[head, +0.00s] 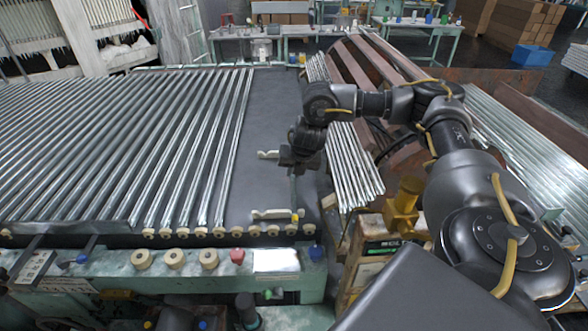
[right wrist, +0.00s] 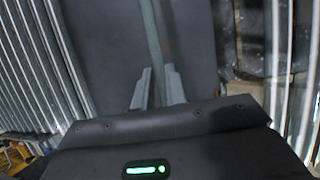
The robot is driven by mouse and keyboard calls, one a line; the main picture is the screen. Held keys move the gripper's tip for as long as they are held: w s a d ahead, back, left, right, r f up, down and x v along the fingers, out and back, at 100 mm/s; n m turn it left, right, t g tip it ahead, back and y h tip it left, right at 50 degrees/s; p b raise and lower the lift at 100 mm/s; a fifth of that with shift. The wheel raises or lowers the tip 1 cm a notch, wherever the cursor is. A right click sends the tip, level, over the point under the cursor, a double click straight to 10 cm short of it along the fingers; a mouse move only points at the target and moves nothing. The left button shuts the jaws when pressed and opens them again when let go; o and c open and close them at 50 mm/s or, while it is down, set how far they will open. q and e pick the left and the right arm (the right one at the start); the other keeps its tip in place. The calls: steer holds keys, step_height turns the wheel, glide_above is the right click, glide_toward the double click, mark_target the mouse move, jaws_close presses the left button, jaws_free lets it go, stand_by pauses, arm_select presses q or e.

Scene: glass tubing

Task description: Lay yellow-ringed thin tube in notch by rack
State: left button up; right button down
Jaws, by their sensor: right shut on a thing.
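My right gripper (head: 294,172) is over the right part of the dark bed and shut on a thin tube (head: 294,192). The tube runs toward the near edge, and its yellow ring (head: 295,217) shows at the near end. In the right wrist view the tube (right wrist: 151,35) passes between the two grey fingers (right wrist: 157,86). Two pale notched holders lie on the bed, a far one (head: 266,154) and a near one (head: 268,214). The tube is close to their right ends; whether it touches them I cannot tell. My left gripper is out of view.
Many glass tubes (head: 120,140) lie in parallel rows on the left of the bed. A slanted bundle of tubes (head: 352,160) lies right of the gripper. Beige, red and blue knobs line the front edge. The bare dark strip (head: 268,110) beyond the holders is clear.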

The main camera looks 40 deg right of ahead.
mark_target(294, 180)
step_height(294, 180, down, 4)
steer(key=shift+s+r+p, duration=0.1)
steer(key=shift+r+p, duration=0.1)
steer(key=shift+p, duration=0.1)
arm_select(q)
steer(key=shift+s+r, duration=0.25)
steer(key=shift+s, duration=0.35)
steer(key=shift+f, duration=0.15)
arm_select(e)
steer(key=shift+f, duration=0.15)
steer(key=shift+f, duration=0.15)
steer(key=c, duration=1.4)
jaws_free()
steer(key=shift+c, duration=0.2)
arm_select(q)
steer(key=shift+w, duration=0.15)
